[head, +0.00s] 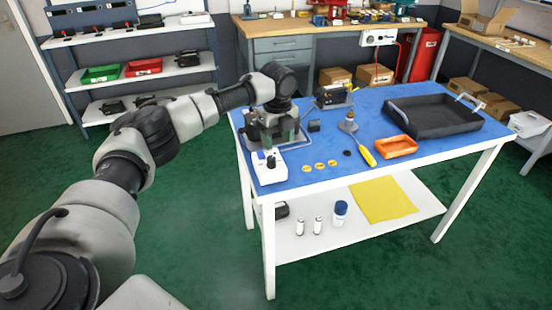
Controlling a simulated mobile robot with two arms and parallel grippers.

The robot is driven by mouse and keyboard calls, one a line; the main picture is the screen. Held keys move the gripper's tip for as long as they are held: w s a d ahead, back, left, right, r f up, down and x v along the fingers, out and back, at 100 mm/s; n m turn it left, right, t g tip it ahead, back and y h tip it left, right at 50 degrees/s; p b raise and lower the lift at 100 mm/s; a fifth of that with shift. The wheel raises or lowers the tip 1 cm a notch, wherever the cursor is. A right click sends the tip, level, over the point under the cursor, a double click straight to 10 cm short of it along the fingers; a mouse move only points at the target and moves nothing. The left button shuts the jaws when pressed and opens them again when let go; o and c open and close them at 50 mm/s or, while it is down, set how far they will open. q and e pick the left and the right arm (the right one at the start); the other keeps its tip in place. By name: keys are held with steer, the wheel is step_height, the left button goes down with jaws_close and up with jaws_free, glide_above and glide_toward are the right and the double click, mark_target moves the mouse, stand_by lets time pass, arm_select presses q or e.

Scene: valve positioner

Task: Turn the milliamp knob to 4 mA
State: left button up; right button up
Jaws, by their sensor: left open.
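A white box (268,168) stands at the left front corner of the blue-topped table. A small dark knob (271,161) shows on it; I take this for the milliamp knob, but its scale and setting are too small to read. My left gripper (276,138) points down just behind the white box, at the table's left side. It is open, and its fingertips are hard to tell from the grey device parts around them. I cannot tell whether they touch anything. My right gripper is not in view.
A black device (333,97) stands at the back. The table's front right is clear.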

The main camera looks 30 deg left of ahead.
mark_target(271, 158)
arm_select(q)
steer(key=f, duration=0.2)
steer(key=a+f, duration=0.1)
steer(key=f, duration=0.2)
steer(key=a+f, duration=0.1)
steer(key=f, duration=0.2)
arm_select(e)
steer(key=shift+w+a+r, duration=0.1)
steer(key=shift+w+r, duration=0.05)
arm_select(q)
steer(key=shift+c, duration=0.3)
